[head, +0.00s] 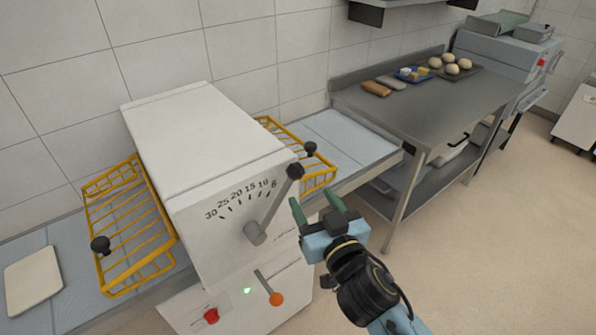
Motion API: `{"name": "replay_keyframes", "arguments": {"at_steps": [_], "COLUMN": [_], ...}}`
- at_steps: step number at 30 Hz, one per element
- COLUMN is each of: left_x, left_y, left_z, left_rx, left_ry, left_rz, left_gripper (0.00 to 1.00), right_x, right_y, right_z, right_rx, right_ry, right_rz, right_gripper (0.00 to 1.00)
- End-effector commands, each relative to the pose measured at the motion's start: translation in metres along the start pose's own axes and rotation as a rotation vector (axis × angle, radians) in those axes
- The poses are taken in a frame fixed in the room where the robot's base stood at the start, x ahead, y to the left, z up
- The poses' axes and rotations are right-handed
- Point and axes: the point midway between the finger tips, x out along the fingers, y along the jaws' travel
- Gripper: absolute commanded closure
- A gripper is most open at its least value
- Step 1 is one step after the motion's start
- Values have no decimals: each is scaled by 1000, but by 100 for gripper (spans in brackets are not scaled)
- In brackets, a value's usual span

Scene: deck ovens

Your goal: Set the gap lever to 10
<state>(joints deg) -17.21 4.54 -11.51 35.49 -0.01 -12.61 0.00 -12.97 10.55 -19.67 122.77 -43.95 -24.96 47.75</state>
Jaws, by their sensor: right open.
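The gap lever (275,203) is a grey rod with a black knob (295,171) on the front of the white machine (205,150). It tilts up and to the right from its pivot. The printed scale (238,197) runs from 30 at the left through 10 to a last small number, probably 6, at the right. The lever lies by that last number, to the right of 10. My right gripper (316,205) is open and empty, with green fingers pointing toward the machine. It is right of and slightly below the knob, apart from it in the picture. My left gripper is not in view.
A lower lever with an orange knob (277,299), a red button (211,316) and a green light sit below the scale. Yellow wire guards (130,228) flank the machine. A steel table (425,110) with dough balls (451,68) stands behind right. Floor at right is clear.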

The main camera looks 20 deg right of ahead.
Motion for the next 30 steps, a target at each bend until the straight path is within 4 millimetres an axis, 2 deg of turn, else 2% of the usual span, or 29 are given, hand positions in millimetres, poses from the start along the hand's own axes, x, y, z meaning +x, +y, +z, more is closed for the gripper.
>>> {"name": "replay_keyframes", "arguments": {"at_steps": [6,13,18,26,27,30], "left_x": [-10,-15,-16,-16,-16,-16], "left_y": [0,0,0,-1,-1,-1], "left_z": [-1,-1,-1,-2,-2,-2], "left_rx": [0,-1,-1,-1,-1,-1], "left_ry": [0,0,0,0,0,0], "left_rz": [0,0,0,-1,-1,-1], "left_gripper": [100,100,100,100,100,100], "right_x": [44,77,86,88,88,87], "right_y": [0,0,0,0,0,0], "right_z": [-2,-1,0,0,0,0], "right_rx": [-3,-1,-1,0,0,0], "right_ry": [0,0,-1,-1,-1,-1], "right_rz": [1,0,0,0,0,0], "right_gripper": [43,43,43,43,44,57]}}
